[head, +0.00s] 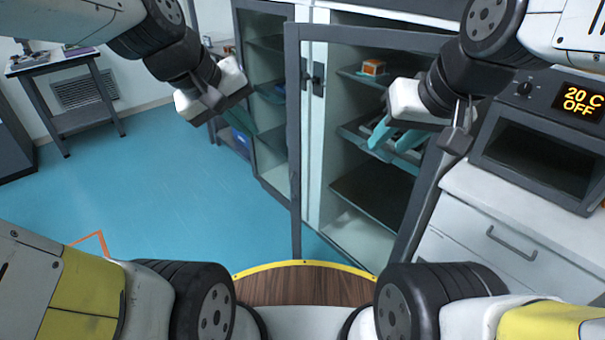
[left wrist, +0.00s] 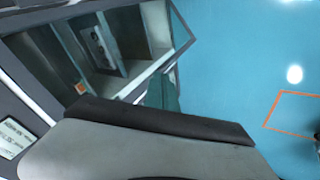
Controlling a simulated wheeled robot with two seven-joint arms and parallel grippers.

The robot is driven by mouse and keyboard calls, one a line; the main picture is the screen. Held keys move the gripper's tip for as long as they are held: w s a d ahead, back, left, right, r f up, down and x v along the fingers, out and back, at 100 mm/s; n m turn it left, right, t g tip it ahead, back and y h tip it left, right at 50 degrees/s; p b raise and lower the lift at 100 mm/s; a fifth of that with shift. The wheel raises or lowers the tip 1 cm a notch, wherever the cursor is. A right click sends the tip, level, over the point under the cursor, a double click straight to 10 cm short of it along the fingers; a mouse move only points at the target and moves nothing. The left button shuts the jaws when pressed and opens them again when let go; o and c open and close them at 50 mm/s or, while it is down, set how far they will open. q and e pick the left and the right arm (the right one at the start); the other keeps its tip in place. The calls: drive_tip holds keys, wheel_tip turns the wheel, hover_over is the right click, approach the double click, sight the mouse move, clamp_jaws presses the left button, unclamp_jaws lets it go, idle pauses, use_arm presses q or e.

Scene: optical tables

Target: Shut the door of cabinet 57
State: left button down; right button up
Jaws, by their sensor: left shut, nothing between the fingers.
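In the head view a glass door (head: 294,150) with a grey frame stands open in front of a shelved cabinet (head: 345,215). No number is legible on it. Black handles (head: 318,79) show near the door's left edge. My left gripper (head: 268,122) is shut and empty, left of the door's free edge, with a gap visible. Its teal fingers (left wrist: 163,92) also show in the left wrist view. My right gripper (head: 393,142) has its teal fingers spread, in front of the cabinet's shelves. Whether it touches the door is unclear.
A second shelved cabinet (head: 262,40) stands to the left. An orange box (head: 374,67) sits on an upper shelf. An oven-like device (head: 540,150) stands on a white drawer unit (head: 500,235) at right. The blue floor (head: 185,200) at left is clear up to a side table (head: 60,65).

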use_arm(q)
drive_tip(key=w+d+f+n+h, duration=0.1)
drive_tip(key=w+d+f+n, duration=0.1)
drive_tip(key=w+f+n, duration=0.5)
drive_tip(key=w+d+f+n, duration=0.2)
drive_tip(key=w+f+n, duration=0.3)
drive_tip(key=w, duration=0.4)
drive_tip(key=w+a+f+n+g+y, duration=0.15)
drive_tip(key=w+f+n, duration=0.25)
drive_tip(key=f+n, duration=0.5)
drive_tip(key=w+a+f+n+y, duration=0.1)
drive_tip(key=w+a+f+n, duration=0.3)
drive_tip(key=f, duration=0.9)
drive_tip(key=w+d+f+n, duration=0.1)
drive_tip(key=w+d+f, duration=0.4)
drive_tip(key=f, duration=0.4)
drive_tip(key=shift+w+d+f+n, duration=0.3)
drive_tip(key=shift+w+d, duration=0.1)
drive_tip(key=shift+d, duration=0.1)
